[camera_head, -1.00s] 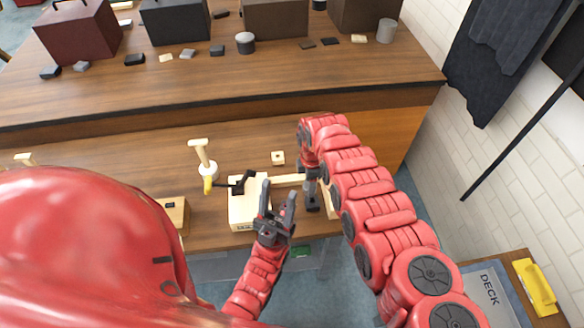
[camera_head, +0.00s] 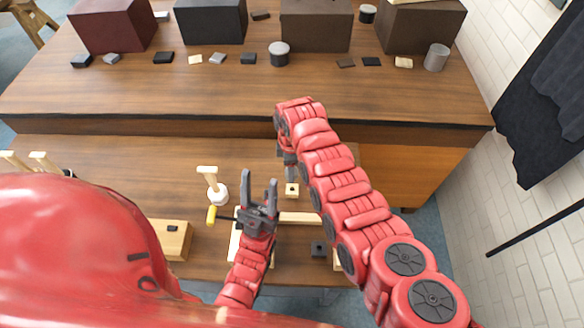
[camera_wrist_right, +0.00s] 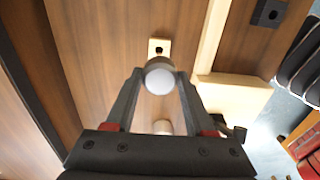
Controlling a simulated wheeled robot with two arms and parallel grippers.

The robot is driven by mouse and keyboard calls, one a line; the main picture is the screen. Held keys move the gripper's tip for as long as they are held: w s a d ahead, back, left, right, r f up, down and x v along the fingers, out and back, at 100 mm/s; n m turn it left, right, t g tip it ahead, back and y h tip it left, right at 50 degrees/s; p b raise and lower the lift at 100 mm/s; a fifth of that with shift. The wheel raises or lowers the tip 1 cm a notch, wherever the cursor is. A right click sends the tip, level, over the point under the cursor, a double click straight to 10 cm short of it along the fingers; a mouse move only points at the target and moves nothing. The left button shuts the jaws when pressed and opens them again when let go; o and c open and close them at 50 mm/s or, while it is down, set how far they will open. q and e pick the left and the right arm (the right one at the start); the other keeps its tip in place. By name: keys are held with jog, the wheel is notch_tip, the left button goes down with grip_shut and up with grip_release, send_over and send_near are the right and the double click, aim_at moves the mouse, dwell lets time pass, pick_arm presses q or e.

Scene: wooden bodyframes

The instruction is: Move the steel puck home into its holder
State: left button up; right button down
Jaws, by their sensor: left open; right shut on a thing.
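In the right wrist view my right gripper (camera_wrist_right: 159,80) is shut on a short round puck (camera_wrist_right: 159,76) with a pale grey top. Beyond the puck is a small wooden block with a dark hole (camera_wrist_right: 158,46), partly covered by it. The head view shows this block (camera_head: 292,190) on the lower bench, just below my right gripper (camera_head: 289,172). The held puck is hard to make out there. I cannot tell for certain which piece is the holder. My left gripper (camera_head: 259,181) is open and empty, fingers pointing up the picture, left of the small block.
A dark block with a hole (camera_head: 319,248) lies near the front, beside a wooden strip (camera_head: 300,217). A wooden-handled piece with white base (camera_head: 219,194) and a yellow-handled tool (camera_head: 211,215) are left. The raised shelf edge (camera_head: 120,124) runs behind.

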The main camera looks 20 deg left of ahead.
jog(key=shift+w+f+b, duration=0.2)
jog(key=shift+f+b, duration=0.3)
jog(key=shift+f, duration=0.05)
notch_tip(320, 180, down, 5)
jog(key=b, duration=0.4)
jog(key=shift+r+b, duration=0.1)
jog(key=shift+b, duration=0.25)
dwell(1.0)
jog(key=shift+f+b, duration=1.4)
jog(key=shift+s+d+f+b, duration=0.1)
jog(key=shift+s+f+b, duration=0.15)
jog(key=shift+b, duration=0.1)
jog(key=shift+s, duration=0.15)
dwell(0.4)
